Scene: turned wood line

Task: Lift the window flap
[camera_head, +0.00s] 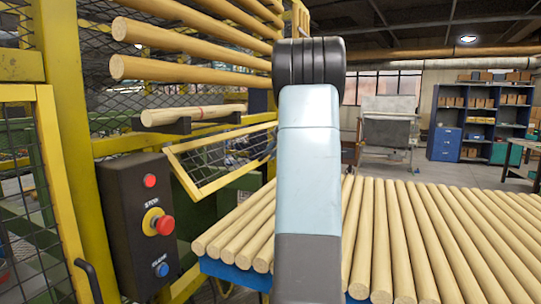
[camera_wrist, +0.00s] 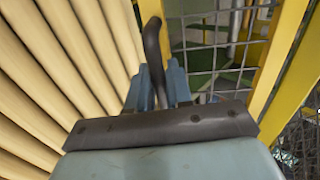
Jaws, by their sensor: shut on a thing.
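The window flap is a yellow-framed mesh panel (camera_head: 183,178) in the head view, left of my arm. It hangs tilted out from its upper edge in the yellow guard. In the wrist view its mesh and yellow frame (camera_wrist: 283,58) appear at the upper right. My gripper (camera_wrist: 158,80) is shut on a dark bent handle (camera_wrist: 152,42), which runs up to a yellow bar at the top of the wrist view. In the head view my arm hides the gripper and the handle.
Wooden rods (camera_head: 390,240) lie side by side on a blue-edged table below and right of the flap. More rods (camera_head: 190,70) stick out above it. A dark control box (camera_head: 140,225) with a red stop button stands at the left. A marked rod (camera_head: 192,114) rests on dark supports.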

